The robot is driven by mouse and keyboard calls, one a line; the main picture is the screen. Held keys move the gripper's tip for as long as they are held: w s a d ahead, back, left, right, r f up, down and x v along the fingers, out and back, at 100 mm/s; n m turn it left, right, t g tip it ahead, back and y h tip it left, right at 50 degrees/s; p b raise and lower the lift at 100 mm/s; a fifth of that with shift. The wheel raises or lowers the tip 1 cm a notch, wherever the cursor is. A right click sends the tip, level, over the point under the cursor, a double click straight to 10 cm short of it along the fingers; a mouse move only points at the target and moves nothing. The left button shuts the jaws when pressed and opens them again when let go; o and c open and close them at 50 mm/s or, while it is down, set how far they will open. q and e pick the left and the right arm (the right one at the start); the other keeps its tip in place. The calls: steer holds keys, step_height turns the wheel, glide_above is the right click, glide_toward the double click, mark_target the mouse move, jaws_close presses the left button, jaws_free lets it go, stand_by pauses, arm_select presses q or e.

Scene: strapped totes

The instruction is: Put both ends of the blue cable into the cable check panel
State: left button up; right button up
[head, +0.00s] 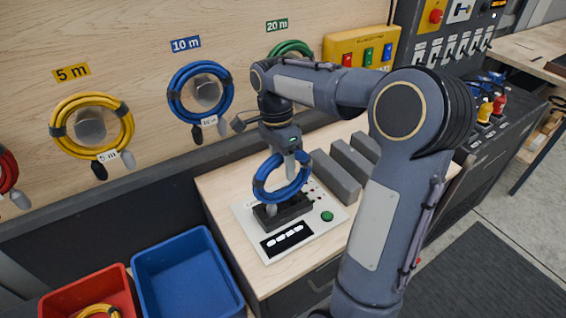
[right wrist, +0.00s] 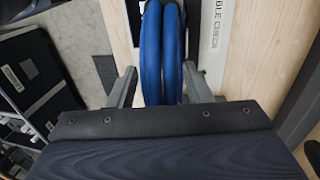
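A coiled blue cable (head: 262,188) stands upright over the cable check panel (head: 247,222), above its black socket block (head: 293,211). My right gripper (head: 290,165) reaches down from above and is shut on the coil. In the right wrist view the blue coil (right wrist: 162,50) lies between the two fingers of my right gripper (right wrist: 160,75). A grey cable end (head: 271,210) hangs at the socket block; I cannot tell whether it is seated. The other end is not clearly visible. The panel has a green button (head: 327,216) and a dark display with white marks. My left gripper is out of view.
Another blue coil (head: 200,92) hangs under the 10 m label, beside a yellow coil (head: 92,122). Grey blocks (head: 335,177) stand behind the panel. A blue tote (head: 187,270) and a red tote (head: 92,292) are at lower left. My right arm covers the right of the bench.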

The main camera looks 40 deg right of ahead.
steer(key=shift+o, duration=0.6)
steer(key=shift+f, duration=0.15)
steer(key=r, duration=0.2)
steer(key=w+r, duration=0.1)
steer(key=r, duration=0.5)
steer(key=shift+w+d, duration=0.1)
steer(key=shift+w, duration=0.15)
steer(key=shift+s+n, duration=0.3)
steer(key=shift+s, duration=0.1)
steer(key=s+a+f+n+t+y, duration=0.1)
steer(key=s+a+f+n+t, duration=0.3)
steer(key=s+a+n, duration=0.2)
steer(key=s+a+f+n+t+y, duration=0.2)
steer(key=s+a+f+n, duration=0.3)
steer(key=s+n, duration=0.6)
steer(key=shift+s+a+t+y, duration=0.3)
steer(key=shift+a+t, duration=0.6)
steer(key=shift+a, duration=0.35)
